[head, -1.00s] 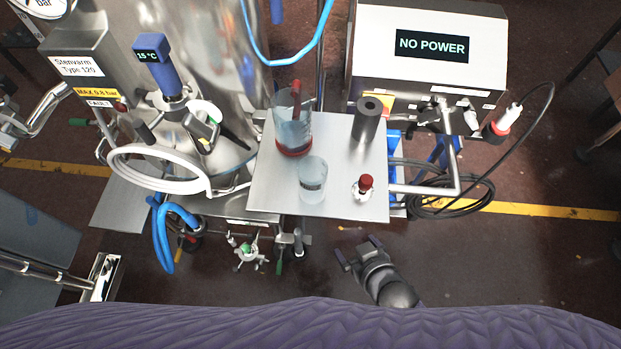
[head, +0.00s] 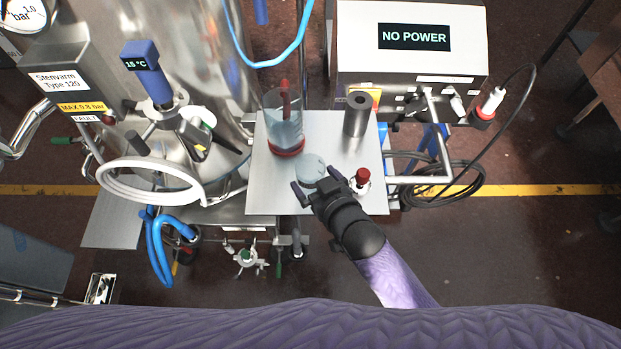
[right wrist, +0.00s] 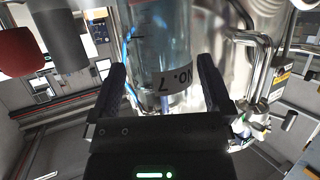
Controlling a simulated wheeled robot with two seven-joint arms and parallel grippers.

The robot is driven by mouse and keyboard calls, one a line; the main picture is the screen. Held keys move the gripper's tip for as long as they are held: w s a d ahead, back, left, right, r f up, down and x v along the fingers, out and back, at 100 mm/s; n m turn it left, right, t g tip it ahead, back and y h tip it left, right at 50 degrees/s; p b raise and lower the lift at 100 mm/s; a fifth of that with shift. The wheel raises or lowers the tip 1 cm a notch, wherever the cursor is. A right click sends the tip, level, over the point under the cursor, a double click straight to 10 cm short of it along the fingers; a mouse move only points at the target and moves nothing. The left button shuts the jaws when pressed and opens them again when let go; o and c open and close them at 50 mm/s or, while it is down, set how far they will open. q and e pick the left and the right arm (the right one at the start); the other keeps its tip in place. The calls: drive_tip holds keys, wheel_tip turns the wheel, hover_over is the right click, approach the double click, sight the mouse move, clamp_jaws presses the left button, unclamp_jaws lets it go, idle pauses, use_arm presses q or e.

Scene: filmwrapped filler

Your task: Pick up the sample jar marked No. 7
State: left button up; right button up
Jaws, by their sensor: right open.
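The sample jar (head: 311,168) is a clear, pale, upright cylinder near the front of the small metal table (head: 270,195). My right gripper (head: 316,184) is open at the jar's front side. In the right wrist view its two fingers (right wrist: 162,82) appear on either side of the jar, with a visible gap on each side. In the head view the gripper hides the jar's lower part. My left gripper is not in view.
A red-capped bottle (head: 361,179) stands just right of my right gripper. A dark cylinder (head: 357,115) stands behind it. A larger clear vessel with a red base (head: 286,125) stands close behind the jar. A white hose (head: 120,187) and steel tank (head: 190,60) lie left.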

drive_tip(key=x, duration=0.2)
drive_tip(key=shift+w+a+f+b, duration=0.15)
drive_tip(key=shift+w+a+b, duration=0.05)
drive_tip(key=shift+b, duration=0.1)
drive_tip(key=c, duration=1)
